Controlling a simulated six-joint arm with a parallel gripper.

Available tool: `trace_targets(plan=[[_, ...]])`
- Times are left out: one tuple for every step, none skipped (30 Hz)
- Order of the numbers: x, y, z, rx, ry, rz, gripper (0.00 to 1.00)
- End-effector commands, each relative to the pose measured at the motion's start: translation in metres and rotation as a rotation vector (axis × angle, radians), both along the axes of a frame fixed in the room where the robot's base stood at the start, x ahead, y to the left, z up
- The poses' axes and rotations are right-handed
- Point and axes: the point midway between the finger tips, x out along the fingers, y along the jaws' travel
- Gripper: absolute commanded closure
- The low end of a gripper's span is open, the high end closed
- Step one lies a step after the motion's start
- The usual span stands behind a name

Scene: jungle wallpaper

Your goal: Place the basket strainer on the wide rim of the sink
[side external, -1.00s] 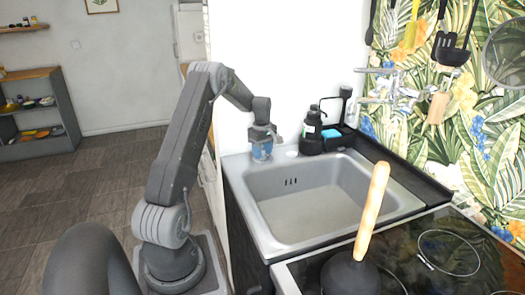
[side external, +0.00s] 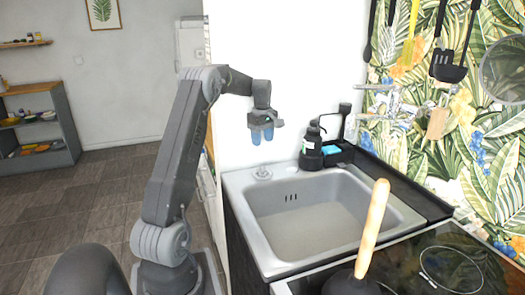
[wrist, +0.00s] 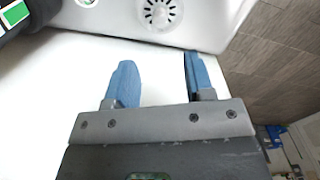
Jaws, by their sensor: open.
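The basket strainer (side external: 262,173) is a small round metal piece lying on the wide rim at the back left corner of the sink (side external: 243,213). In the wrist view the strainer (wrist: 160,13) shows at the top as a disc with slots and a centre knob, flat on the pale rim (wrist: 205,22). My gripper (side external: 262,136) hangs above the strainer, apart from it, with blue fingers pointing down. In the wrist view its two fingers (wrist: 158,80) are spread with nothing between them.
A dark soap bottle (side external: 311,150) and a black caddy with a blue sponge (side external: 331,150) stand behind the sink. A plunger with a wooden handle (side external: 374,225) stands on the black hob (side external: 440,255) at front right. The basin is empty.

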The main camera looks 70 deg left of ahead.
Motion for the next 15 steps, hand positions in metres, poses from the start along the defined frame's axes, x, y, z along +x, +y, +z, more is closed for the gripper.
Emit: trace_targets(plan=[[0.0, 0.0, 0.005, 0.001, -0.001, 0.0, 0.52], [0.0, 0.0, 0.007, 0.0, -0.001, -0.001, 0.52], [0.001, -0.002, 0.01, 0.002, -0.001, -0.008, 0.52], [0.002, -0.006, 0.013, 0.003, -0.003, -0.019, 0.52], [0.005, -0.011, 0.016, 0.008, -0.005, -0.036, 0.52], [0.008, -0.021, 0.023, 0.015, -0.011, -0.071, 0.52], [0.012, -0.031, 0.029, 0.022, -0.017, -0.106, 0.52], [0.016, -0.043, 0.036, 0.033, -0.024, -0.15, 0.52], [0.021, -0.063, 0.046, 0.047, -0.035, -0.219, 0.52], [0.024, -0.081, 0.054, 0.059, -0.043, -0.278, 0.52], [0.026, -0.099, 0.062, 0.074, -0.054, -0.343, 0.52], [0.028, -0.126, 0.072, 0.092, -0.066, -0.434, 0.52], [0.028, -0.146, 0.079, 0.107, -0.077, -0.504, 0.52], [0.027, -0.166, 0.085, 0.121, -0.086, -0.574, 0.52], [0.024, -0.191, 0.093, 0.141, -0.101, -0.665, 0.52]])
